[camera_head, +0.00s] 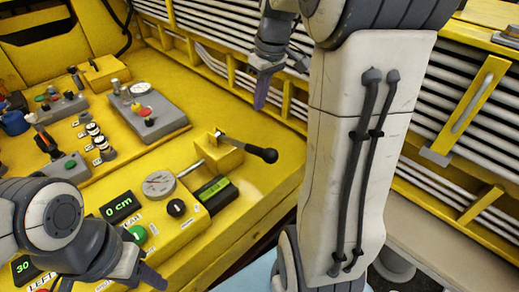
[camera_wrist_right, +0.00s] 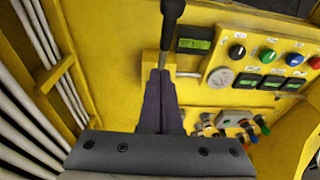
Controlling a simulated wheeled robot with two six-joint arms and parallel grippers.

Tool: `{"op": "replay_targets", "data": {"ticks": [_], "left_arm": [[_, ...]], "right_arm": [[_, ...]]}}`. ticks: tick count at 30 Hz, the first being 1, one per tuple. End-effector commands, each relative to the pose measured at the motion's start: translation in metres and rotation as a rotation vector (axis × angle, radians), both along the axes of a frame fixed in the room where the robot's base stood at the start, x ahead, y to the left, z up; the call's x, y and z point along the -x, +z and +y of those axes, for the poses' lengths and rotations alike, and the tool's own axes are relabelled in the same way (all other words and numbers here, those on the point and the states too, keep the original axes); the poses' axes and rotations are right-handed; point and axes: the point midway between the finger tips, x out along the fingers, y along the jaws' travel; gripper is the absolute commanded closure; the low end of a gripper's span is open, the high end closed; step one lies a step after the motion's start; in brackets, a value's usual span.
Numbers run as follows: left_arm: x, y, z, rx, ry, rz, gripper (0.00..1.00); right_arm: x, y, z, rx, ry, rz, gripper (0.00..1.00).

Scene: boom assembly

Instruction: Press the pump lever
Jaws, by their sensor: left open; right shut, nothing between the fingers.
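The pump lever (camera_head: 262,153) has a black handle with a rounded end. Its metal rod comes out of a yellow bracket (camera_head: 226,156) on the yellow console, and it points right in the head view. My right gripper (camera_head: 261,98) is shut and empty, pointing down beyond the lever in the head view. In the right wrist view its fingers (camera_wrist_right: 161,78) line up with the lever (camera_wrist_right: 172,12), whose rod runs just past the fingertips. I cannot tell whether they touch. My left gripper (camera_head: 108,283) is open and empty at the lower left, partly cut off by the frame.
A grey control box (camera_head: 150,112) stands further back. White pipes (camera_head: 215,25) line the back. My right arm covers the centre right.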

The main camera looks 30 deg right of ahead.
Motion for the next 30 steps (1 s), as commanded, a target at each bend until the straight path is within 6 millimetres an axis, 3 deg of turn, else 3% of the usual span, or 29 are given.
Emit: {"op": "replay_targets", "data": {"ticks": [1, 6, 19, 25, 30], "left_arm": [[0.0, -0.019, 0.0, 0.0, 0.001, 0.0, 0.5], [0.0, -0.035, 0.0, 0.0, 0.002, 0.0, 0.5], [0.0, -0.036, 0.0, 0.001, 0.003, -0.001, 0.5], [0.0, -0.034, 0.0, 0.001, 0.003, -0.001, 0.5], [0.0, -0.031, 0.0, 0.001, 0.003, -0.001, 0.5]], "right_arm": [[0.0, -0.001, -0.003, 0.002, 0.0, -0.001, 1.0], [0.009, 0.019, -0.004, -0.006, 0.0, 0.02, 1.0], [0.012, 0.029, -0.003, -0.009, 0.0, 0.03, 1.0], [0.011, 0.016, -0.002, -0.01, 0.001, 0.033, 1.0], [0.008, -0.015, 0.002, -0.012, 0.002, 0.037, 1.0]]}}
